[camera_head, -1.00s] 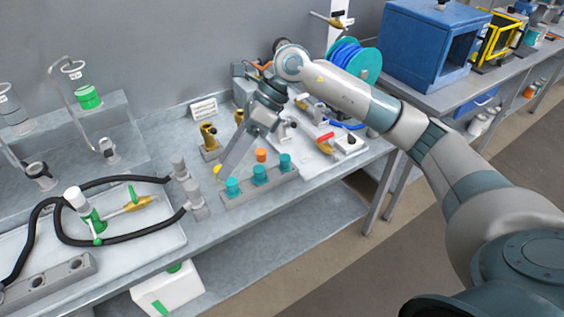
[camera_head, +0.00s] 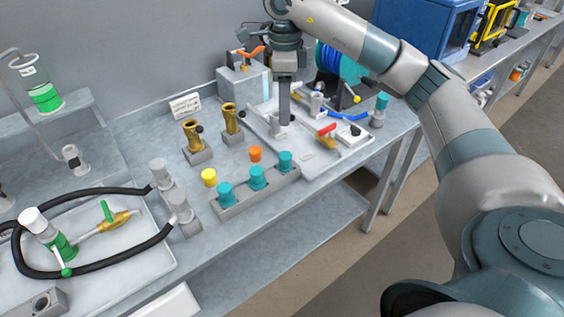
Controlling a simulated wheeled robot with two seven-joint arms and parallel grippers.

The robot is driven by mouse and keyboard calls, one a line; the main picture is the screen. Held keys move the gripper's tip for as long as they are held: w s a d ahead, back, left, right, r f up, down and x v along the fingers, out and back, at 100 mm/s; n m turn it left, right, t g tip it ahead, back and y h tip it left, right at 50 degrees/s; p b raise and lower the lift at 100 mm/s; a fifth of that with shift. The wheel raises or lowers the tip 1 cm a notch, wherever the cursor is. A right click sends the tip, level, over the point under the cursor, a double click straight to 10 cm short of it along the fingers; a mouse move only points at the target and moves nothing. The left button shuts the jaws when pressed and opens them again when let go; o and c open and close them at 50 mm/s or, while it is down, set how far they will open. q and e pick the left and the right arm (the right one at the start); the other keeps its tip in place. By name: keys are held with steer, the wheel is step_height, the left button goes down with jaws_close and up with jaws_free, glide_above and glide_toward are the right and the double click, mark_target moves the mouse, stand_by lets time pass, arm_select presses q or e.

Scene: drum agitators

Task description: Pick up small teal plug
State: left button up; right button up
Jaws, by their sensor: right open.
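Three small teal plugs stand in a row in a grey block near the bench's front edge: a left one (camera_head: 226,193), a middle one (camera_head: 257,178) and a right one (camera_head: 285,161). Another teal-topped piece (camera_head: 381,103) stands on a grey fitting farther right. My right gripper (camera_head: 284,118) points down over the white tray, behind the block and apart from the three plugs. It is open; its fingers show nearly edge-on, and no held object shows. My left gripper is out of view.
A yellow plug (camera_head: 209,177) and an orange plug (camera_head: 255,153) stand behind the grey block (camera_head: 238,201). Two brass fittings (camera_head: 194,140) stand farther back. The white tray (camera_head: 330,158) holds a red-handled valve (camera_head: 326,134). A black hose (camera_head: 100,265) curves at left.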

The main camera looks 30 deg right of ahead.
steer(key=p, duration=0.4)
glide_above(285, 155)
step_height(285, 155, down, 11)
steer(key=shift+w+r, duration=0.15)
steer(key=shift+f, duration=0.75)
steer(key=shift+p, duration=0.35)
steer(key=shift+f+p, duration=0.9)
step_height(285, 155, down, 2)
steer(key=shift+p, duration=0.55)
steer(key=shift+f, duration=0.7)
